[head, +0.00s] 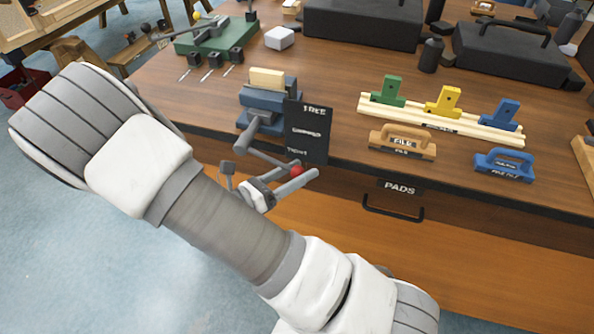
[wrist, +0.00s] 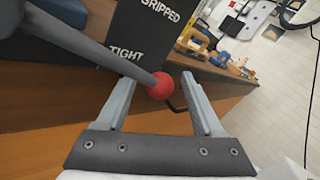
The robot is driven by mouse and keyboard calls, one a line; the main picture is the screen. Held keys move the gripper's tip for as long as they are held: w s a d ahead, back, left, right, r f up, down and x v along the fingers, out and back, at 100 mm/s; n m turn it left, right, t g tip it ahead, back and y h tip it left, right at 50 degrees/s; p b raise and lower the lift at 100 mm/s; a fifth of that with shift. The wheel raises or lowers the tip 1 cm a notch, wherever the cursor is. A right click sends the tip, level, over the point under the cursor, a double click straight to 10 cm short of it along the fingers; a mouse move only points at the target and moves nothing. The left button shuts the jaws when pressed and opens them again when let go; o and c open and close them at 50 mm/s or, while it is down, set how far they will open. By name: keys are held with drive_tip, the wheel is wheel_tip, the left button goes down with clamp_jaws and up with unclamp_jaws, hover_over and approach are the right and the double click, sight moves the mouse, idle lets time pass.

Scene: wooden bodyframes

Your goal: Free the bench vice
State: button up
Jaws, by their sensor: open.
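The blue bench vice (head: 262,101) stands at the table's front edge with a pale wooden block (head: 267,78) in its jaws. Its grey handle (head: 262,153) slopes down to the right and ends in a red ball (head: 297,170). A dark sign (head: 307,131) beside it reads FREE, GRIPPED and TIGHT from top to bottom. The ball end is nearest TIGHT. My gripper (wrist: 158,84) is open, with the red ball (wrist: 161,86) showing between its fingertips in the wrist view.
A drawer marked PADS with a dark handle (head: 392,208) is below the table edge. A tan file block (head: 402,143) and a blue file block (head: 504,165) lie right of the sign. A pale rack (head: 440,119) holds green, yellow and blue pieces.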

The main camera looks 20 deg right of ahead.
clamp_jaws()
idle(1.4)
